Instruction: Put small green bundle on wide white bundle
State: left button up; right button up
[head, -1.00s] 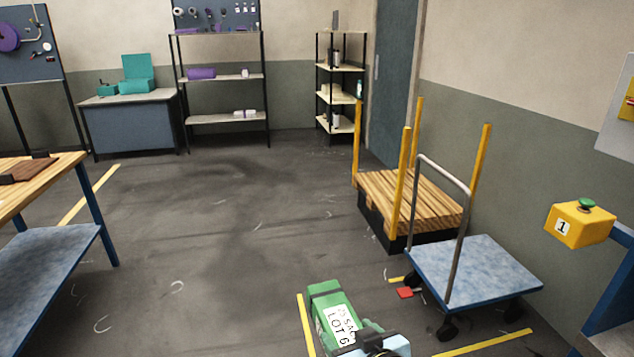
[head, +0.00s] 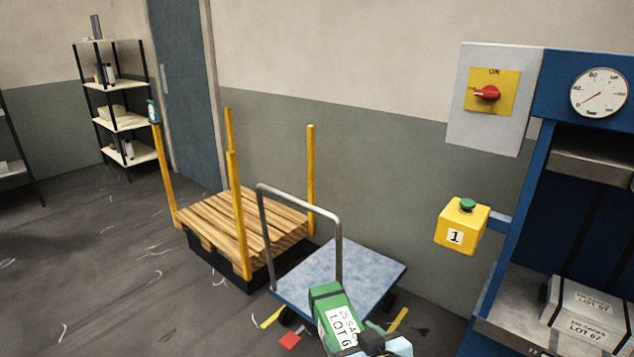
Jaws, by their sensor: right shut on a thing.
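The small green bundle (head: 326,306), with a white label reading LOT 6 and part of a further figure, is at the bottom middle of the head view. My right gripper (head: 372,343) is shut on its near end and holds it up, in front of the blue cart in the picture. A white bundle (head: 592,303) with LOT 67 labels and dark straps lies on the bed of the blue press at the right edge, partly cut off. The green bundle is apart from it, to its left. My left gripper is not in view.
The blue press frame (head: 505,277) carries a gauge and a yellow button box (head: 462,228) that juts out left. A flat cart (head: 369,264) with a grey handle stands beside a wooden pallet (head: 207,215) between yellow posts. The floor at left is open.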

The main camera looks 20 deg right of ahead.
aim_at(582, 299)
jog(key=z, duration=1)
jog(key=i, duration=0.9)
jog(key=z, duration=0.75)
